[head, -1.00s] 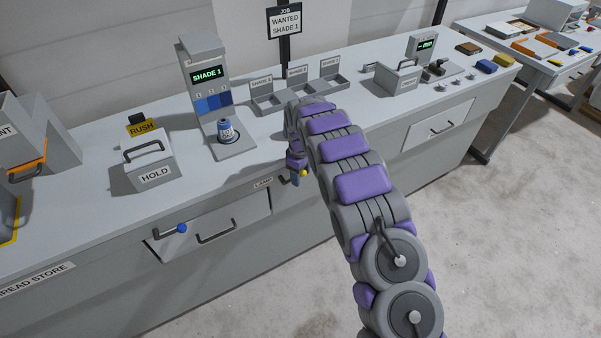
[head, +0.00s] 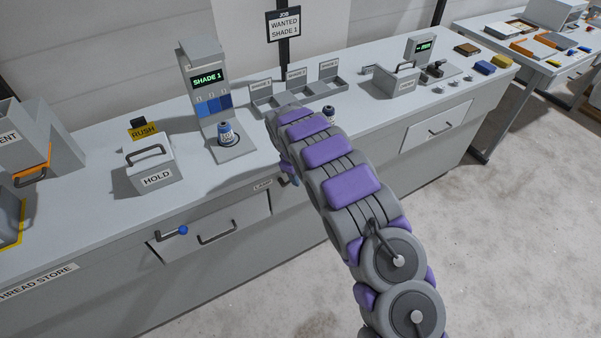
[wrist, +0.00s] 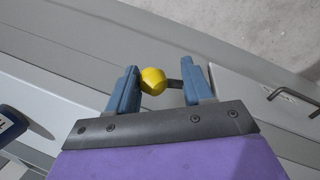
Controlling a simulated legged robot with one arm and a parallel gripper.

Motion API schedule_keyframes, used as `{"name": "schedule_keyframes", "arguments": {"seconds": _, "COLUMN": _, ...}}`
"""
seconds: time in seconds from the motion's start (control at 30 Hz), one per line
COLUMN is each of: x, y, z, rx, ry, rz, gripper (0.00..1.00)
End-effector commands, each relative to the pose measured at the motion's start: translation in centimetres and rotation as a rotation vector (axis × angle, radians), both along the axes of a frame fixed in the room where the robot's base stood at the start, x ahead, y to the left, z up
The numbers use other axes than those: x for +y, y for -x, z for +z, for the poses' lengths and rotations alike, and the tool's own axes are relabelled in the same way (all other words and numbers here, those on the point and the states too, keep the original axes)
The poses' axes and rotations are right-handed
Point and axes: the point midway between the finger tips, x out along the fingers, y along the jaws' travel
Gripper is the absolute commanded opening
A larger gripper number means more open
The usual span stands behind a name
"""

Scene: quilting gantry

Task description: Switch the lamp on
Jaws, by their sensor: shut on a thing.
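The lamp switch shows in the wrist view as a yellow ball knob (wrist: 152,81) with a short dark stem. My gripper (wrist: 160,88) has its two blue fingers on either side of the knob and is shut on it. In the head view, the LAMP label (head: 262,184) is on the counter's front edge, partly covered by my arm. There the knob is hidden behind my arm, and only a bit of my gripper (head: 294,180) shows. I cannot tell the lever's position, and no lamp is clearly seen.
A lever with a blue knob (head: 183,230) sticks out left of the LAMP label, by a drawer handle (head: 217,233). The HOLD box (head: 152,172), a shade display (head: 207,78) and a spool (head: 226,133) stand on the counter. Floor at right is clear.

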Motion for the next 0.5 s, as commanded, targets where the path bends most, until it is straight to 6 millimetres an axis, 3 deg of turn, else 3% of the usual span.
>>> {"name": "schedule_keyframes", "arguments": {"seconds": 0.2, "x": 0.57, "y": -0.31, "z": 0.36, "rx": -0.015, "ry": -0.009, "rz": 0.004, "gripper": 0.00}}
{"name": "schedule_keyframes", "arguments": {"seconds": 0.23, "x": 0.59, "y": -0.31, "z": 0.36, "rx": -0.015, "ry": -0.009, "rz": 0.004, "gripper": 0.53}}
{"name": "schedule_keyframes", "arguments": {"seconds": 0.5, "x": 0.69, "y": -0.19, "z": 0.26, "rx": -0.011, "ry": -0.007, "rz": 0.005, "gripper": 0.78}}
